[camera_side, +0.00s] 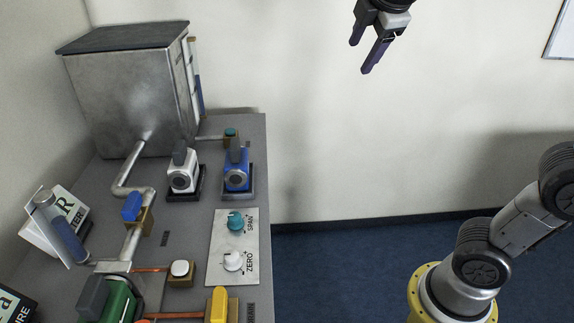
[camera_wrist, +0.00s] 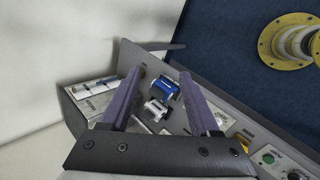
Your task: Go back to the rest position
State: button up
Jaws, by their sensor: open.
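My gripper (camera_side: 364,48) hangs at the top of the side view, high above the floor and to the right of the pipe test table (camera_side: 255,146). Its two purple fingers are apart with nothing between them. In the wrist view the open fingers of my gripper (camera_wrist: 166,106) frame the distant table, with a blue device (camera_wrist: 163,89) and a white device (camera_wrist: 157,108) seen between them. No object touches the fingers.
The table carries a grey metal tank (camera_side: 130,95), a bent pipe (camera_side: 128,180), a blue valve (camera_side: 132,207), a panel with a teal SPAN knob (camera_side: 235,220) and white ZERO knob (camera_side: 233,260), and a yellow handle (camera_side: 218,304). Open air surrounds my gripper before the wall (camera_side: 300,100).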

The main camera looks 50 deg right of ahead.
jog(key=s+a+f+m+y, duration=0.2)
jog(key=s+f+m, duration=0.4)
jog(key=f, duration=0.3)
jog(key=s+a+f+m+y, duration=0.3)
jog(key=s+a+f+m, duration=0.1)
jog(key=s+f, duration=0.4)
jog(key=shift+f+m, duration=0.65)
jog(key=shift+m, duration=0.25)
